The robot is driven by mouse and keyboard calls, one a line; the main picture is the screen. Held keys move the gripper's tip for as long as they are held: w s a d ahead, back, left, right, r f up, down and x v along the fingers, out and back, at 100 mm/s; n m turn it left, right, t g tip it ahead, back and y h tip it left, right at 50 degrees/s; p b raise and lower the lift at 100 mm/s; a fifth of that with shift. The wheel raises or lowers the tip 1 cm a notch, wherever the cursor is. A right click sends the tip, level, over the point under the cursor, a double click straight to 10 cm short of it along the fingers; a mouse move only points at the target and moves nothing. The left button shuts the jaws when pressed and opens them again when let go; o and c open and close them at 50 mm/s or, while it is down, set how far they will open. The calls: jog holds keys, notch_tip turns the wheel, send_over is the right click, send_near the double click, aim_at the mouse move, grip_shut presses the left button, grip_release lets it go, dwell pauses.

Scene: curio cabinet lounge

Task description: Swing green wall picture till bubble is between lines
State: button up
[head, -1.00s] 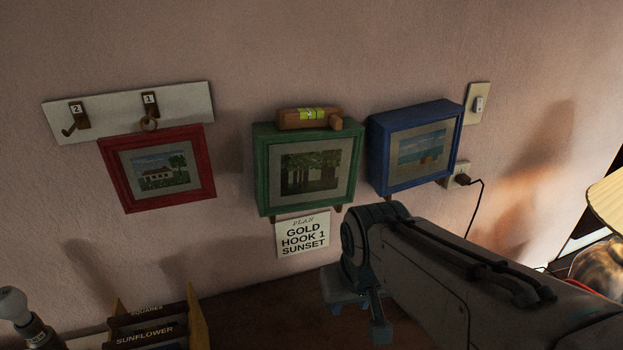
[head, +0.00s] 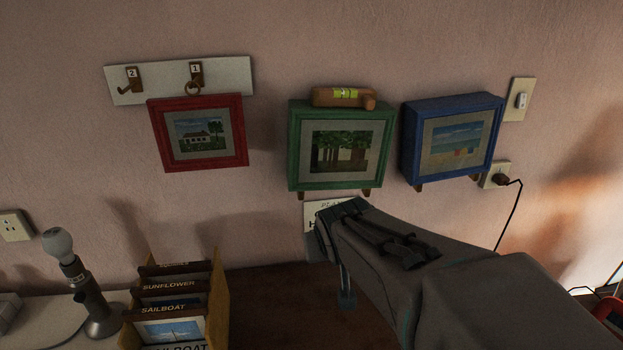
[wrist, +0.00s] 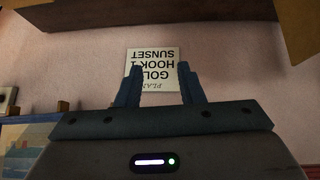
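The green-framed picture (head: 293,148) hangs on the wall in the middle of the head view, with trees in it. It looks roughly level. A wooden spirit level (head: 322,97) with a yellow-green vial (head: 346,93) rests along its top edge. The bubble is too small to place against the lines. My gripper (head: 346,298) is below the green picture, apart from it, partly hidden by my arm. In the wrist view my gripper (wrist: 159,86) has its two fingers apart with nothing between them. The plan card (wrist: 153,62) shows upside down beyond them.
A red picture (head: 160,135) hangs below a hook board (head: 225,75) at left. A blue picture (head: 409,140) hangs close at right, beside a switch (head: 521,100) and a corded plug (head: 500,180). A lamp (head: 92,300) and a card box (head: 219,310) stand at lower left.

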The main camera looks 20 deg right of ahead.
jog(key=w+d+m+t+h+b, duration=0.2)
jog(key=w+d+t+b, duration=0.2)
jog(key=d, duration=0.5)
jog(key=n+t+b, duration=0.1)
jog(key=t+b, duration=0.5)
send_near(369, 193)
jog(key=shift+y, duration=0.3)
jog(key=p+x, duration=0.4)
jog(key=p, duration=0.3)
jog(key=shift+w+d+r, duration=0.1)
jog(key=shift+w+d, duration=0.05)
jog(key=shift+w, duration=0.2)
jog(key=shift+w+d+p, duration=0.1)
jog(key=shift+w+p, duration=0.2)
jog(key=shift+p, duration=0.25)
jog(key=x, duration=0.8)
grip_shut()
